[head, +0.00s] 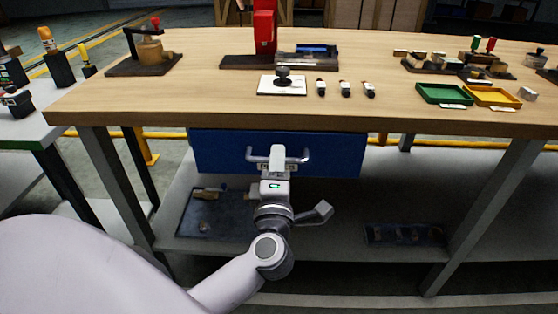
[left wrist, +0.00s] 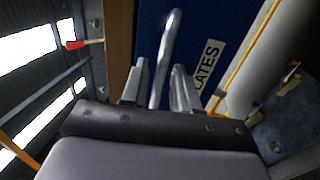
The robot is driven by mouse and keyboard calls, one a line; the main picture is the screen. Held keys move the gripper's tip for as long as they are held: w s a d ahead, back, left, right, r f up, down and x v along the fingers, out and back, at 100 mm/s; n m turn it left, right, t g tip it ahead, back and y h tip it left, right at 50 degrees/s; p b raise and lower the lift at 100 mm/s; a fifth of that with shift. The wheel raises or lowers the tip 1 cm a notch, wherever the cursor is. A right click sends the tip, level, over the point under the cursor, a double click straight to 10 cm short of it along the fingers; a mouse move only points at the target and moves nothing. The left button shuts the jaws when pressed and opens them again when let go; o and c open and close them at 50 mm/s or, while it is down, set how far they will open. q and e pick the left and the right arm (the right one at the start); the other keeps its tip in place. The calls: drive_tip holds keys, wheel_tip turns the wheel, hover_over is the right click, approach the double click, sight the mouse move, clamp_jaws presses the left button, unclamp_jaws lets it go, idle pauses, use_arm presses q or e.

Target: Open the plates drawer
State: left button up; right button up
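The blue plates drawer (head: 220,153) hangs under the wooden tabletop and looks closed in the head view. Its grey bar handle (head: 299,155) runs across the front. My left gripper (head: 278,153) is at the middle of the handle and hides part of it and of the label. In the left wrist view, the handle (left wrist: 169,42) passes between the two fingers of my left gripper (left wrist: 160,82). The fingers stand apart on either side of the bar, with small gaps. My right gripper is not in view.
The workbench top (head: 190,100) overhangs the drawer. A lower shelf (head: 325,240) with blue trays lies below. A white mat with a stamp (head: 283,83), a green tray (head: 443,94) and a yellow tray (head: 493,96) are on top. Open space lies under the bench at right.

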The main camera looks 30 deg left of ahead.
use_arm(q)
drive_tip(key=shift+w+a+r, duration=0.1)
drive_tip(key=shift+w+a, duration=0.15)
drive_tip(key=shift+w, duration=0.15)
drive_tip(key=shift+c, duration=0.4)
clamp_jaws()
drive_tip(key=shift+s+d, duration=0.1)
